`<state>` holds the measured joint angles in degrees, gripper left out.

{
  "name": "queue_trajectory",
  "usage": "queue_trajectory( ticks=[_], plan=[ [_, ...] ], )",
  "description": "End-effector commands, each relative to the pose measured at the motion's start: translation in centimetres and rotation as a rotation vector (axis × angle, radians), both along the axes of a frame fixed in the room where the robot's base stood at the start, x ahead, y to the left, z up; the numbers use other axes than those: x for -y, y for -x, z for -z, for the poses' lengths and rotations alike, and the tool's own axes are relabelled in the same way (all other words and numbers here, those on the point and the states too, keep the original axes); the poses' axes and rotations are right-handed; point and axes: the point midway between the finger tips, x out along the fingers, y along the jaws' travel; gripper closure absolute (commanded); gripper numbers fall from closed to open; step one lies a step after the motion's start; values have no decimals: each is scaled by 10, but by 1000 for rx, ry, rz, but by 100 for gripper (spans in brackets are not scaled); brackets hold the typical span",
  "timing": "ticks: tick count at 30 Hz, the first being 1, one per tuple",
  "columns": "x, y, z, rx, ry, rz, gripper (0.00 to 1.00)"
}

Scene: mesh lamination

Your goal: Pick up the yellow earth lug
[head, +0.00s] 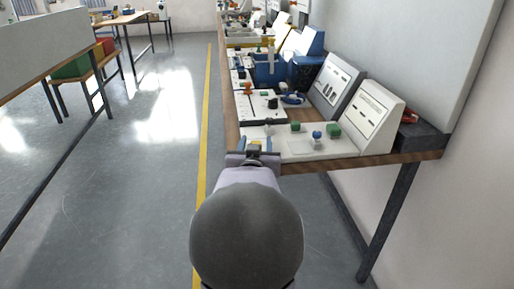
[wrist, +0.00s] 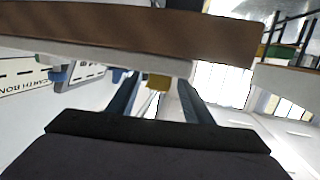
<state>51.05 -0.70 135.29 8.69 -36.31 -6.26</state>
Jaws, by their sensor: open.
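My gripper (head: 254,150) is at the near left corner of the bench in the head view. In the wrist view, my gripper (wrist: 158,92) is open, with its two dark fingers apart. A small yellow piece, which looks like the yellow earth lug (wrist: 158,82), shows between the fingertips close to the bench edge. I cannot tell whether a finger touches it.
A blue bin (head: 270,70) is farther along. The floor left of the bench is open.

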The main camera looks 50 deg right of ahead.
Motion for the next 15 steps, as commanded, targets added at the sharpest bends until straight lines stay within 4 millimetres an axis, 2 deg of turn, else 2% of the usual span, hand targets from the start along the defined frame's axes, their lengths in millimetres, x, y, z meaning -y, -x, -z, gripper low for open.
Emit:
queue_trajectory(
  ticks=[7, 8, 13, 15],
  plan=[
    [1, -1, 0, 0, 0, 0, 54],
    [1, -1, 0, 0, 0, 0, 59],
    [1, -1, 0, -1, -1, 0, 99],
    [1, -1, 0, -1, -1, 0, 99]
  ],
)
